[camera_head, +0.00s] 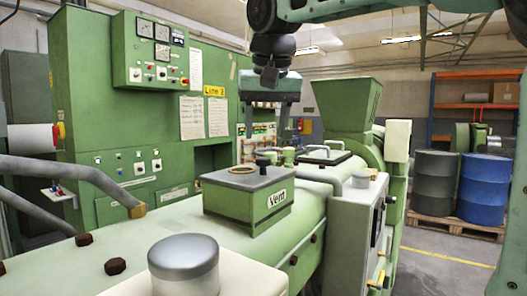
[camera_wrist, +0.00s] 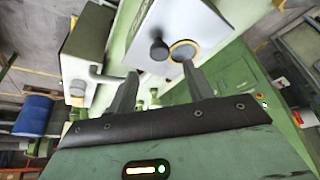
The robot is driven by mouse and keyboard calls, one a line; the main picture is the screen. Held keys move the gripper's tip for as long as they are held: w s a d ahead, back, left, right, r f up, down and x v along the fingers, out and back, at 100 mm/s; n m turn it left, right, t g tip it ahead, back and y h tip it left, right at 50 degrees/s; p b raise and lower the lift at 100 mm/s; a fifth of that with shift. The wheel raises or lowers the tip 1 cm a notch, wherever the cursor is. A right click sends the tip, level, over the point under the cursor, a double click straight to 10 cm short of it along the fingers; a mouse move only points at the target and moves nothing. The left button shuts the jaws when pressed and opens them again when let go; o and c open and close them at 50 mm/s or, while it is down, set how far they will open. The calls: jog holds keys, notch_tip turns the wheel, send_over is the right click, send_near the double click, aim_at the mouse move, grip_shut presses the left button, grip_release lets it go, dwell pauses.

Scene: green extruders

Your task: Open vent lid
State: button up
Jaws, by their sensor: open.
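The vent is a green box (camera_head: 240,205) with a "Vent" label on the extruder barrel in the head view. Its flat grey lid (camera_head: 285,182) lies level on top, with a dark round knob (camera_head: 263,166) and a brass-ringed round port (camera_head: 243,170). In the wrist view the lid (camera_wrist: 190,22) shows at the top, with the knob (camera_wrist: 159,50) between the fingers in the picture. The right finger's tip overlaps the brass ring (camera_wrist: 184,50). My gripper (camera_head: 266,130) hangs fingers down above and beyond the vent, open and empty. Its fingertips (camera_wrist: 160,70) appear apart from the lid.
A second hatch with a black handle (camera_head: 325,153) lies farther along the barrel. A silver cylinder (camera_head: 184,262) stands in front, and a grey pipe (camera_head: 75,175) is at left. A green control cabinet (camera_head: 110,120) stands behind. Blue (camera_head: 484,185) and dark (camera_head: 434,178) drums are at right.

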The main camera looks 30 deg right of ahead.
aim_at(263, 159)
jog(key=x, duration=0.6)
jog(key=shift+w+f+p, duration=0.15)
jog(key=shift+f+p, duration=0.1)
jog(key=shift+p, duration=0.15)
grip_shut()
jog(key=shift+r, duration=0.1)
